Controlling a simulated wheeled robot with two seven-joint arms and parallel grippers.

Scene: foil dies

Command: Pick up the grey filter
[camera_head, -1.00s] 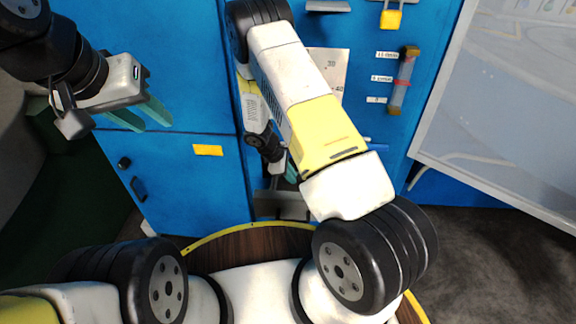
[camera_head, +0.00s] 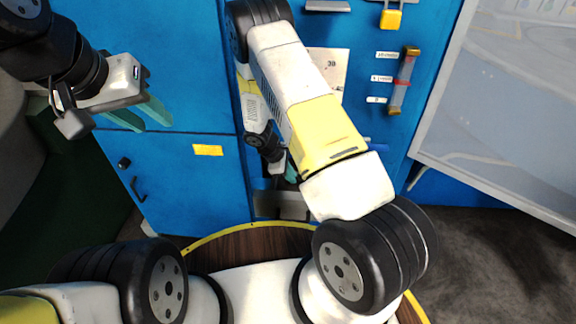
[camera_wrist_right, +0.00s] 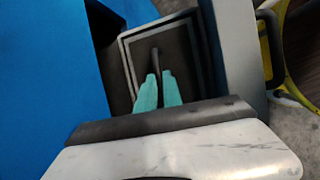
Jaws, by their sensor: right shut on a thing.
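The grey filter (camera_wrist_right: 180,50) is a dark square panel with a paler rim and a slim dark upright handle, seen in the right wrist view. My right gripper (camera_wrist_right: 158,80) has its teal fingers close together on the handle of the filter. In the head view my right arm hides most of that gripper, and only a bit of teal finger (camera_head: 290,174) shows by the cabinet opening. My left gripper (camera_head: 141,115) is open and empty, in front of the blue cabinet at the upper left.
The blue cabinet (camera_head: 190,185) fills the middle, with a yellow label (camera_head: 208,150) and a dark handle (camera_head: 138,189). A tube gauge (camera_head: 403,80) hangs at the upper right. A whiteboard (camera_head: 510,110) stands further right.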

